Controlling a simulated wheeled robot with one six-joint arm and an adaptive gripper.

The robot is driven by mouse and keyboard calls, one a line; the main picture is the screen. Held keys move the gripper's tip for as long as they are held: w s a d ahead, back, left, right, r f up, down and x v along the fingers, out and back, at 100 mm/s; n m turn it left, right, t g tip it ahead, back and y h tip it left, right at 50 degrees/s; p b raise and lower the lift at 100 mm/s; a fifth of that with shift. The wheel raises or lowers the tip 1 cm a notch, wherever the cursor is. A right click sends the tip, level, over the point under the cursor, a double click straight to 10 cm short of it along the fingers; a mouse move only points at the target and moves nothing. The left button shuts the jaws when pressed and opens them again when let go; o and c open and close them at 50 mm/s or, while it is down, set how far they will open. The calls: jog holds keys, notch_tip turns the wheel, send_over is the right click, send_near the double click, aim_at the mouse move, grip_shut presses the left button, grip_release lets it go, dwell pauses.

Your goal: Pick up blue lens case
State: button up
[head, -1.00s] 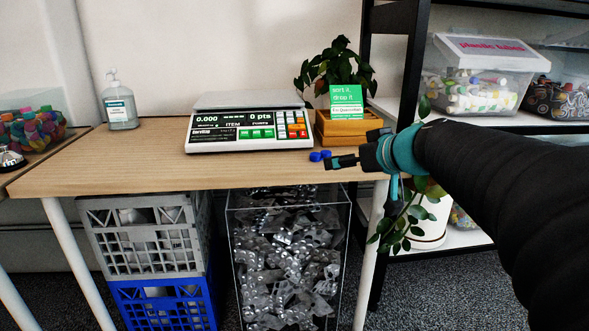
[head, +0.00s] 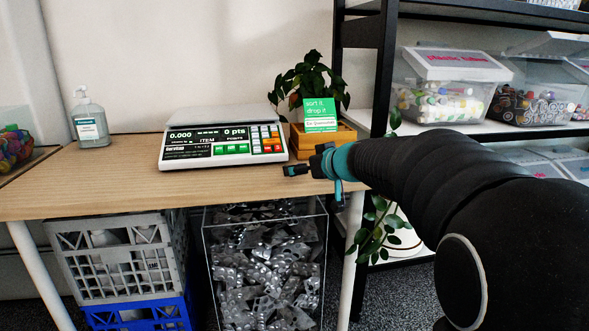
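My gripper (head: 294,170) is dark with a teal band behind it. It reaches in from the right over the right part of the wooden table (head: 110,185), just right of the white scale's front corner. Its fingers are small and seen from the side, so I cannot tell whether they are open or shut. The blue lens case does not show clearly now. The place where it lay earlier, by the scale's front right corner, is covered by my gripper. I cannot tell whether the gripper touches or holds it.
The white scale (head: 228,149) stands close left of my gripper. Behind are a wooden box (head: 345,135) with a green sign (head: 320,113) and a plant (head: 302,82). A soap bottle (head: 90,120) stands at the left. The table's front left is clear. A black shelf (head: 381,70) rises at right.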

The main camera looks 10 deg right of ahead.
jog(key=shift+x, duration=1.85)
jog(key=c, duration=0.8)
jog(key=shift+r, duration=0.15)
